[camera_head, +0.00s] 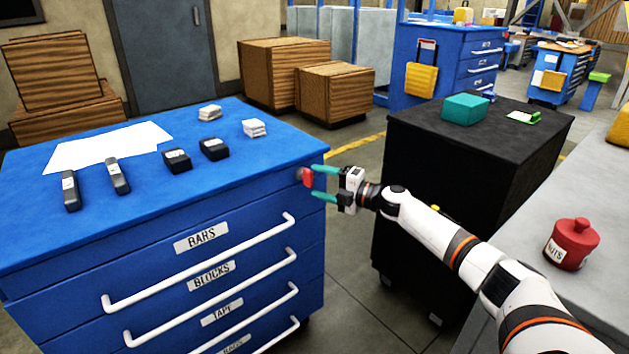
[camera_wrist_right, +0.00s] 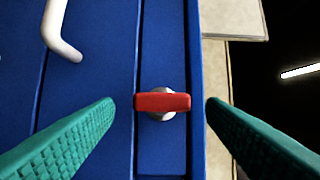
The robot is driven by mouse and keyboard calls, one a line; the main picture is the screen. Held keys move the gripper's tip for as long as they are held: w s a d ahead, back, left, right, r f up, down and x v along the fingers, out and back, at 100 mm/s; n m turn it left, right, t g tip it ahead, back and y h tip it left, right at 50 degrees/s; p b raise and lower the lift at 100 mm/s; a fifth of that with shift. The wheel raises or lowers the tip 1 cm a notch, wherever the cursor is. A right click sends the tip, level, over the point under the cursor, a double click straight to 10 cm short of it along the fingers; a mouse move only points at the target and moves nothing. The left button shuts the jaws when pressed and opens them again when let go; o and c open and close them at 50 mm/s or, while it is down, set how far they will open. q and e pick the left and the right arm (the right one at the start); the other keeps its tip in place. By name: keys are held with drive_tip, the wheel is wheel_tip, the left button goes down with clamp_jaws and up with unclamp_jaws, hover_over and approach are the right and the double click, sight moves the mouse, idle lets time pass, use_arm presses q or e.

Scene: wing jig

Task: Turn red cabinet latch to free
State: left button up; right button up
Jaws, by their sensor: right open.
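The red latch (camera_head: 307,177) is on the front of the blue cabinet (camera_head: 165,235), near its top right corner. In the right wrist view the red latch (camera_wrist_right: 162,102) is a bar lying crosswise over a round silver base, on a blue strip. My right gripper (camera_head: 318,182) is open at the latch. In the wrist view its two green fingers (camera_wrist_right: 160,105) stand on either side of the bar, with a gap at each end. I cannot tell how deep the fingers reach. My left gripper is not in view.
The blue cabinet has labelled drawers with white handles (camera_head: 205,265). Papers and black and white blocks lie on top. A black cabinet (camera_head: 480,135) stands to the right, with a teal box (camera_head: 466,107) on it. A red pot (camera_head: 572,244) stands on a grey bench.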

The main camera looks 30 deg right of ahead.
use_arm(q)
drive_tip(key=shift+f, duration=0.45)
use_arm(e)
drive_tip(key=v, duration=0.5)
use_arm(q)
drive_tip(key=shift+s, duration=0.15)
